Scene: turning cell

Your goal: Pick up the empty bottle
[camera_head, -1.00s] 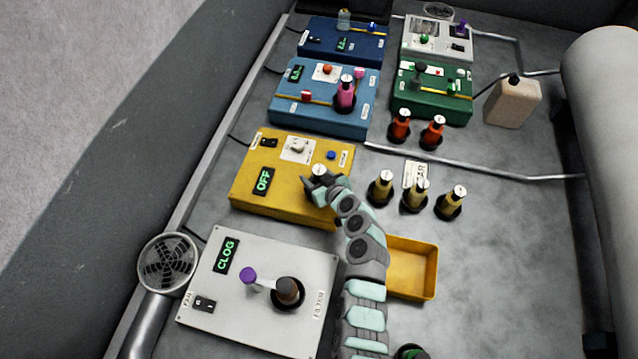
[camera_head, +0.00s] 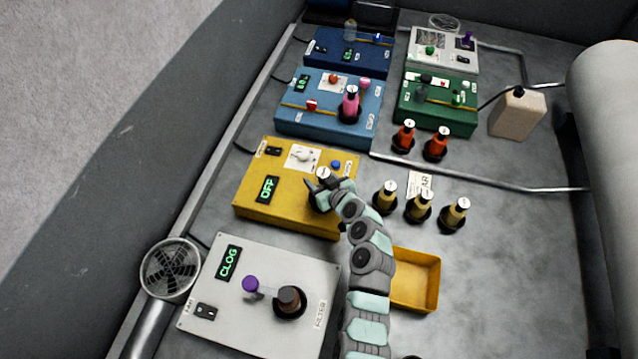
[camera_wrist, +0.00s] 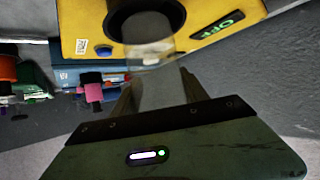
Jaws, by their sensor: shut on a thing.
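My gripper (camera_head: 322,192) is at the front right part of the yellow box (camera_head: 265,205) and shut on the empty bottle. The bottle's pale round cap (camera_head: 323,173) shows just above the jaws. In the wrist view the clear, see-through bottle (camera_wrist: 153,85) stands between the fingers, its far end at a black ring-shaped holder (camera_wrist: 145,18) on the yellow box. The bottle's body is mostly hidden by my gripper in the head view. I cannot tell whether it is free of the holder.
Several yellow-filled bottles (camera_head: 418,205) stand to the right, with a yellow tray (camera_head: 414,300) below them. A grey box reading CLOG (camera_head: 215,300) is in front. Blue (camera_head: 300,125) and green (camera_head: 437,118) boxes stand behind. Bare grey surface (camera_head: 510,255) lies at right.

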